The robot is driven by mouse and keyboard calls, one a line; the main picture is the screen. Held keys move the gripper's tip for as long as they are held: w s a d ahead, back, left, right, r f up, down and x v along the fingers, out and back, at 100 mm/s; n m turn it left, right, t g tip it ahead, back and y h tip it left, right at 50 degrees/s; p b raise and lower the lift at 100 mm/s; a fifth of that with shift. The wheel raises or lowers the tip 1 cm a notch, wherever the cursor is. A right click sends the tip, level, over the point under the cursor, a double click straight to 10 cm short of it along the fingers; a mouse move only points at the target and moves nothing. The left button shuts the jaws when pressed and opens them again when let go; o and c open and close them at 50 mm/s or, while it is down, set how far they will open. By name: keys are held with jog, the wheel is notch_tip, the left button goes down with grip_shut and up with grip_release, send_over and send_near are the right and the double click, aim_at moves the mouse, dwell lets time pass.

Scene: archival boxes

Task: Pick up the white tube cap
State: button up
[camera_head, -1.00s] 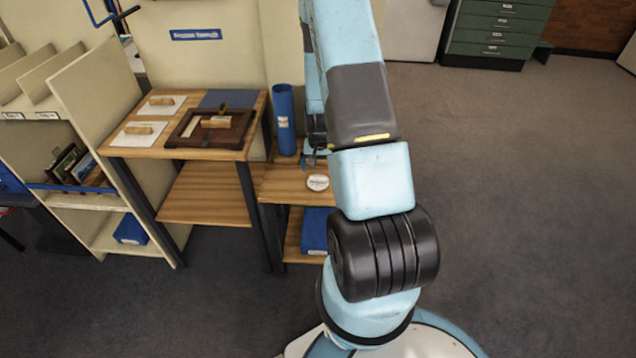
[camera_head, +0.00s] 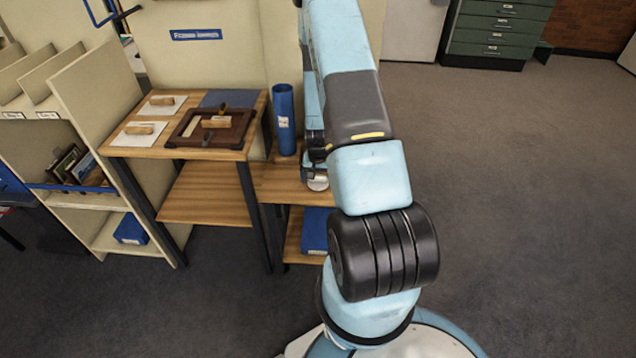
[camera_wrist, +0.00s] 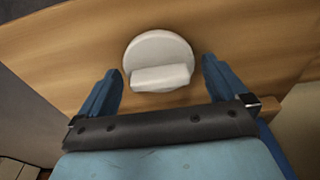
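The white tube cap (camera_wrist: 158,52) is a round disc with a raised bar-shaped grip. It lies on the wooden shelf, and in the wrist view it is just ahead of my gripper, centred between the finger lines. In the head view the cap (camera_head: 317,183) is partly hidden by my arm. My gripper (camera_wrist: 162,76) is open, with one blue finger to the left of the cap and one to the right. Gaps show between the cap and both fingers. In the head view my gripper is mostly hidden behind the arm.
A blue tube (camera_head: 284,119) stands upright on the same wooden shelf (camera_head: 280,182), left of my arm. A higher table (camera_head: 172,150) to the left holds a wooden frame (camera_head: 211,127) and small blocks on white sheets. A blue box (camera_head: 315,231) sits below the shelf.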

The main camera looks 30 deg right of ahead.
jog(key=c, duration=0.8)
jog(key=shift+r, duration=0.1)
